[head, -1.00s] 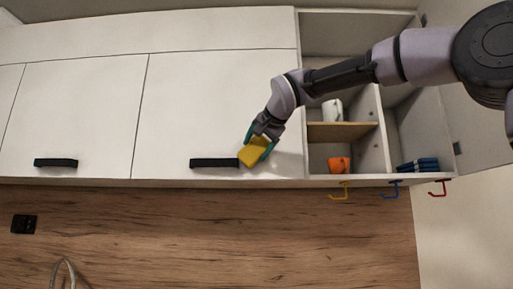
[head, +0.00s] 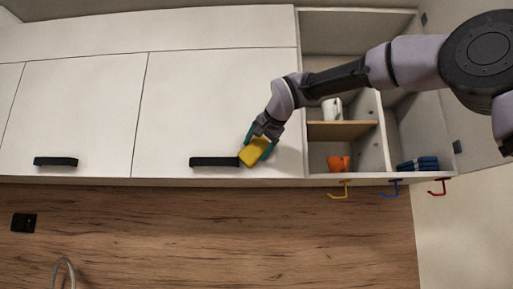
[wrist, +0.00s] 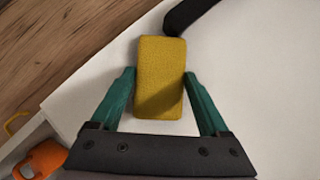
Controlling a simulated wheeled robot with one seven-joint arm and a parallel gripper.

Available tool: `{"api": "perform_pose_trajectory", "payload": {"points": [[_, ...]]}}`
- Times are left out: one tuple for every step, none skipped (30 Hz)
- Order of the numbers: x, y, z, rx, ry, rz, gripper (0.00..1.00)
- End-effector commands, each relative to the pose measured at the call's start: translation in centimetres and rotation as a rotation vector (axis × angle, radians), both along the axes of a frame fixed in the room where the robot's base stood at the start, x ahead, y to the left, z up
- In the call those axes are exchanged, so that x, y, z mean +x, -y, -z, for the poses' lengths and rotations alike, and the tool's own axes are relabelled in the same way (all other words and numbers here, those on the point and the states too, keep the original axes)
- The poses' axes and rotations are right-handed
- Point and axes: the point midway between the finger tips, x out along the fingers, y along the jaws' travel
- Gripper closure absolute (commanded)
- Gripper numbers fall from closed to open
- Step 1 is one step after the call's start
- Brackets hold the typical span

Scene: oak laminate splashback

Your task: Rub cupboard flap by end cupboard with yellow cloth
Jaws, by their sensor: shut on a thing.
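The yellow cloth (head: 254,152) is a folded rectangular pad. My gripper (head: 262,143) is shut on it, and in the wrist view the cloth (wrist: 161,78) sits between the two green fingertips (wrist: 160,80). The cloth is at the white cupboard flap (head: 215,105), near its lower edge, just right of the flap's black handle (head: 214,162). The handle's end also shows at the top of the wrist view (wrist: 190,14). Whether the cloth presses on the flap cannot be told for sure. The open end cupboard (head: 380,20) is to the right of this flap.
The end cupboard holds a white mug (head: 332,109), an orange mug (head: 339,163) and folded blue cloths (head: 417,164). Yellow (head: 340,191), blue (head: 391,190) and red (head: 438,188) hooks hang below. Wood splashback (head: 200,235) lies beneath.

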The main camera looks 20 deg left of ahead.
Motion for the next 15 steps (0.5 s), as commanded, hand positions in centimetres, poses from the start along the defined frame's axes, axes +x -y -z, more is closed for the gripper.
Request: {"api": "perform_pose_trajectory", "payload": {"points": [[0.0, 0.0, 0.0, 0.000, 0.001, 0.001, 0.66], [0.0, 0.1, 0.0, 0.000, 0.001, 0.001, 0.66], [0.0, 0.3, 0.0, 0.000, 0.001, 0.001, 0.66], [0.1, 0.4, 0.0, 0.001, 0.000, 0.001, 0.66], [0.1, 0.7, 0.0, 0.001, 0.000, 0.001, 0.66], [0.2, 1.0, -0.1, 0.001, 0.001, 0.002, 0.66], [0.2, 1.3, -0.1, 0.002, 0.001, 0.003, 0.66], [0.3, 1.6, -0.1, 0.002, 0.001, 0.003, 0.66], [0.4, 2.0, -0.1, 0.001, 0.001, 0.003, 0.66], [0.4, 2.2, 0.0, 0.001, 0.000, 0.003, 0.66], [0.4, 2.5, 0.0, 0.001, -0.001, 0.002, 0.66], [0.5, 2.8, -0.1, 0.000, 0.001, 0.002, 0.66], [0.6, 3.1, -0.1, 0.001, 0.001, 0.003, 0.66], [0.6, 3.2, -0.1, 0.001, 0.001, 0.002, 0.66], [0.6, 3.4, -0.1, 0.001, 0.001, 0.002, 0.66]]}}
